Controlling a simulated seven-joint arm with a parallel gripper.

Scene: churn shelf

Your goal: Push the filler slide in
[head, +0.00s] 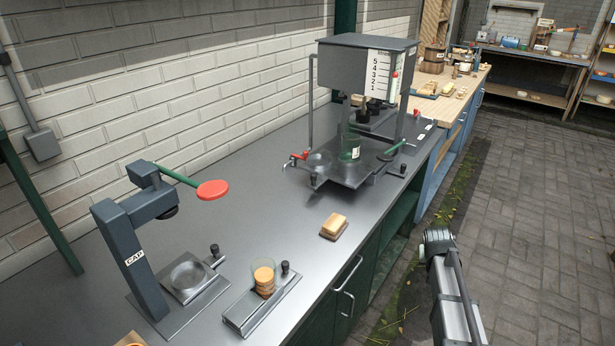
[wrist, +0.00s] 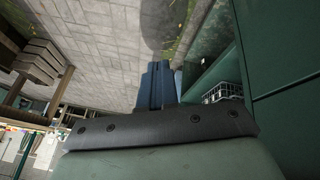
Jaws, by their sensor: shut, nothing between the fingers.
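The filler (head: 367,55) is a grey hopper on posts with a 1 to 5 scale, standing on the metal counter. At its foot a flat metal plate (head: 345,178), which looks like the filler slide, lies near a green-tinted jar (head: 350,148). A small dark knob (head: 403,168) shows at the plate's right side. How far in the slide sits I cannot tell. My gripper shows in the wrist view as two blue fingers (wrist: 159,72), shut and empty, beside the green cabinet and above the paving. It is apart from the filler; the head view shows my arm at the lower right.
A capper (head: 130,255) stands at the left. In front of it a slide holder (head: 262,308) carries a jar with orange contents (head: 264,278). Handles (head: 345,285) jut from the cabinet. The paved floor (head: 520,230) is open.

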